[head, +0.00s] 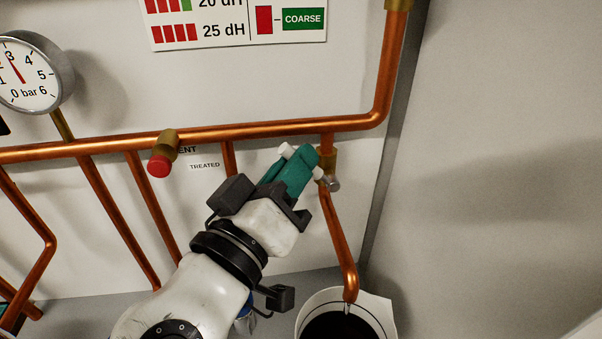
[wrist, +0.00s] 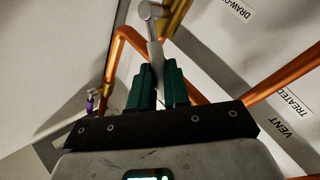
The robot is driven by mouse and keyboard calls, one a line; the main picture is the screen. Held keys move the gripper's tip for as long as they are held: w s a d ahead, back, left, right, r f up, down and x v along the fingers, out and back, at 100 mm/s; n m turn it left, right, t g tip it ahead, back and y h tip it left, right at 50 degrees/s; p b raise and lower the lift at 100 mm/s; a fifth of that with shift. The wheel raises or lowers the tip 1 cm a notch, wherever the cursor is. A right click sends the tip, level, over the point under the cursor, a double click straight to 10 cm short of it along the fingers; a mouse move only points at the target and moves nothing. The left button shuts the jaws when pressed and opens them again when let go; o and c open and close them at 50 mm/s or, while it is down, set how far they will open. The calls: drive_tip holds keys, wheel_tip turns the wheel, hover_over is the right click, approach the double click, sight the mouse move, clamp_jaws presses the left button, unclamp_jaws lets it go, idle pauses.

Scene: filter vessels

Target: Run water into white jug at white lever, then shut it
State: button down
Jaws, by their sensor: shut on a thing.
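The white lever (wrist: 154,45) shows in the wrist view as a pale bar with a round hub at its top, running down between my green fingers. My gripper (wrist: 158,72) is shut on it. In the head view my gripper (head: 304,162) is at the brass valve (head: 328,160) on the right-hand copper pipe, and its fingers hide most of the lever. The white jug (head: 378,306) stands below, cut off by the lower picture edge. The valve's copper outlet (head: 345,255) ends over its mouth. The jug's inside looks dark, and I cannot tell whether water runs.
A horizontal copper pipe (head: 235,133) crosses the white panel, with several pipes descending from it. A red-capped fitting (head: 160,165) sticks out left of my arm. A pressure gauge (head: 28,70) is at upper left. A bare grey wall (head: 500,150) lies to the right.

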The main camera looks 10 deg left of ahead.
drive_tip(key=shift+s+a+f+n+t+b, duration=0.1)
drive_tip(key=shift+a+f+n+t+b, duration=0.25)
drive_tip(key=shift+n+t+b, duration=0.35)
drive_tip(key=c, duration=1.1)
unclamp_jaws()
drive_tip(key=shift+f, duration=0.1)
